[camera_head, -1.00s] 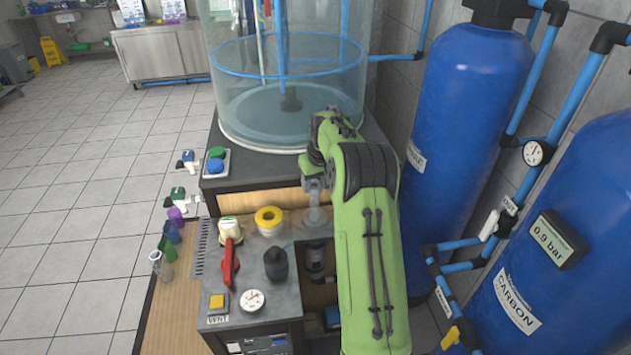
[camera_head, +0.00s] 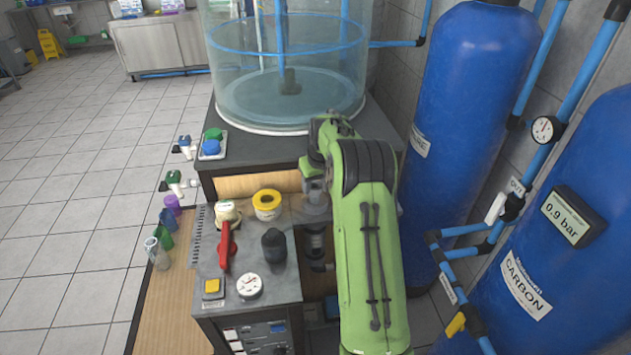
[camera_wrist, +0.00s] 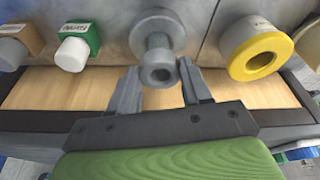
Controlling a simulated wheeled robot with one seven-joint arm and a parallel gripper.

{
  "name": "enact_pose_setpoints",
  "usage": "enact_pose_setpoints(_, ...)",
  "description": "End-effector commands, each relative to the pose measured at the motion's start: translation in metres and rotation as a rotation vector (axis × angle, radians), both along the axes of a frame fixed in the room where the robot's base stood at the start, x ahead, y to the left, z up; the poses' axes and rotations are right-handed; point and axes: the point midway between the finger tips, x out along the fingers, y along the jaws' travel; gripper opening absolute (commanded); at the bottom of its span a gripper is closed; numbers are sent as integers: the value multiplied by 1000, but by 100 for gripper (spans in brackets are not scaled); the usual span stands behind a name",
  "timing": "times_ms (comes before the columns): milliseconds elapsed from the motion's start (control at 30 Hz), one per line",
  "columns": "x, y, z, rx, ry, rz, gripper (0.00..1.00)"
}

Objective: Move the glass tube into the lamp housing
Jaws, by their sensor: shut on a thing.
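My gripper (camera_wrist: 161,82) is shut on a grey, hollow, round-ended piece (camera_wrist: 158,60) with a wider flange, seen nearly end-on between the fingertips in the wrist view. It looks like the glass tube. In the head view my gripper (camera_head: 314,180) is above a faint, see-through part of it (camera_head: 316,204), beyond the right edge of the grey panel top. A dark upright cylinder (camera_head: 315,240) stands directly below there. It may be the lamp housing, but I cannot tell for sure. My arm hides part of this area.
The panel top holds a yellow ring (camera_head: 267,203), a red lever (camera_head: 227,247), a black knob (camera_head: 274,245) and a gauge (camera_head: 249,286). A large clear tank (camera_head: 290,95) stands behind. Blue tanks (camera_head: 465,110) and pipes crowd the right. Open floor (camera_head: 70,230) lies left.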

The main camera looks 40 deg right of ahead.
Motion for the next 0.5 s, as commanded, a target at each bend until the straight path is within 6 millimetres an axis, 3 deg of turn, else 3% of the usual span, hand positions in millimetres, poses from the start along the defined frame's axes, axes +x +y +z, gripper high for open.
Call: enact_pose_setpoints(500,0,0,-8,0,0,0,31)
